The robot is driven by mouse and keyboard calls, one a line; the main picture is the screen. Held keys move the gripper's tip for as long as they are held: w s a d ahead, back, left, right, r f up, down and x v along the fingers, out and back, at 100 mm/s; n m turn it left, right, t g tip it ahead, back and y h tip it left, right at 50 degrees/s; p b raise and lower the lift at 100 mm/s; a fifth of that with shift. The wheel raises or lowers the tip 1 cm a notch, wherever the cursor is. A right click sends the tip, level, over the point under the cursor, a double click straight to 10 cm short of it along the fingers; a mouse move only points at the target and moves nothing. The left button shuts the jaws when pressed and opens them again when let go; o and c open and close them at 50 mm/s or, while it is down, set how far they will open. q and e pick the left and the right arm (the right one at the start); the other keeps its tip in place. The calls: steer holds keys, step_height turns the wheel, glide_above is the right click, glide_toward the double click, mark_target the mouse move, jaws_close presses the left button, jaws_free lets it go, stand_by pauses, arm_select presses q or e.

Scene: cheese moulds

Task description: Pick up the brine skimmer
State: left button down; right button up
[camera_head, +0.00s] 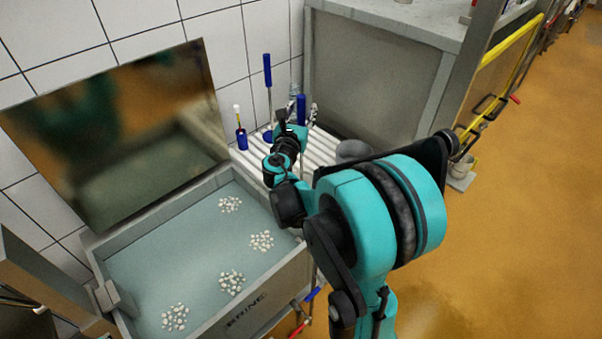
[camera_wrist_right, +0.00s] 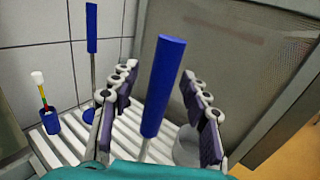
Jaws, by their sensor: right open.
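Two upright tools with blue handles stand by the white slatted rack; their lower ends are hidden or unclear, so I cannot tell by shape which is the brine skimmer. The nearer blue handle (camera_wrist_right: 163,85) rises between the fingers of my right gripper (camera_wrist_right: 160,78), with gaps on both sides. In the head view this handle (camera_head: 301,107) shows beside the gripper (camera_head: 292,122). The gripper is open and empty. The other blue-handled tool (camera_head: 267,70), with a thin metal shaft, stands further back and also shows in the right wrist view (camera_wrist_right: 91,28). My left gripper is out of view.
A blue holder with a yellow, white-topped tool (camera_head: 241,138) stands left on the slatted rack (camera_head: 322,146). A grey pot (camera_head: 353,150) stands at its right. The brine tank (camera_head: 200,243) with white clumps lies in front. A grey cabinet (camera_head: 365,75) and tiled wall bound the back.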

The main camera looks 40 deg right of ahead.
steer(key=shift+s+a+r, duration=0.1)
steer(key=c, duration=0.3)
jaws_close()
steer(key=shift+r, duration=0.1)
